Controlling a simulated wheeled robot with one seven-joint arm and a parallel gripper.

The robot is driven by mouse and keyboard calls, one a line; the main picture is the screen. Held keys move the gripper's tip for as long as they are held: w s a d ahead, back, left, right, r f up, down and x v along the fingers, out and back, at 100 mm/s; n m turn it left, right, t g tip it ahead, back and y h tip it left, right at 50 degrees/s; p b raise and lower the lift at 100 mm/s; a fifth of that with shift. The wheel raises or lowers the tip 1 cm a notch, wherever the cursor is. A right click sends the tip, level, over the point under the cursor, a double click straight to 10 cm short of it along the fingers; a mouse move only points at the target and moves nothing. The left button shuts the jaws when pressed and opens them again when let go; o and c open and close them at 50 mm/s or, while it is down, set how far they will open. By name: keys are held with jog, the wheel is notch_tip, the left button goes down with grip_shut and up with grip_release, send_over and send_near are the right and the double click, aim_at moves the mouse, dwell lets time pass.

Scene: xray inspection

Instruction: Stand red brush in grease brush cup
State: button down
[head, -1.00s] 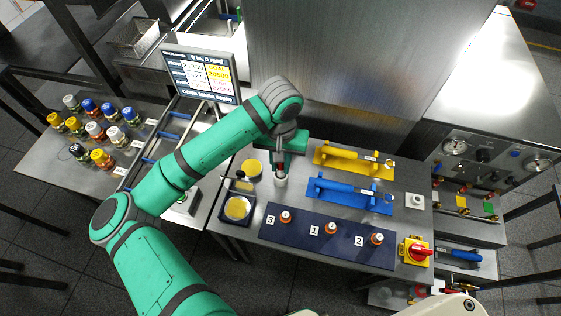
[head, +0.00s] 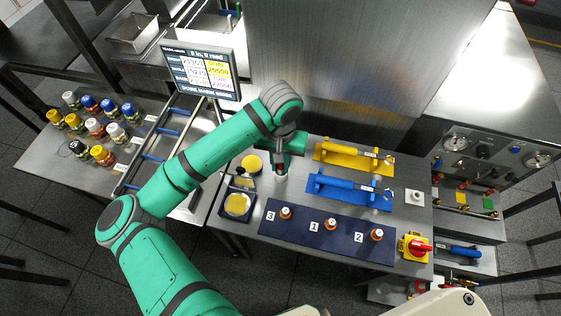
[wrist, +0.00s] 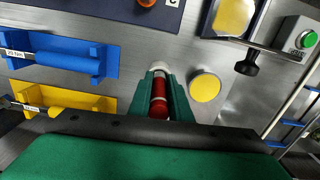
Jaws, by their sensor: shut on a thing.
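My gripper (wrist: 160,98) is shut on the red brush (wrist: 159,103), which shows between its green fingers in the wrist view. A pale round piece (wrist: 161,67) shows just past the fingertips, in line with the brush. I cannot tell whether it is the grease brush cup or the brush's own end, nor whether the brush stands in a cup. In the head view my gripper (head: 280,164) points down over the left part of the steel table, and the brush is mostly hidden there.
A yellow disc (head: 252,164) and a yellow-filled tray (head: 238,205) lie left of my gripper. Yellow (head: 354,158) and blue (head: 350,190) holders stand to the right. A dark mat (head: 327,230) with three numbered orange-and-white pieces lies in front.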

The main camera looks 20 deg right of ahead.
jog(key=shift+f, duration=0.7)
jog(key=c, duration=1.5)
grip_release()
jog(key=shift+c, duration=0.2)
notch_tip(320, 180, up, 11)
jog(key=shift+f, duration=0.1)
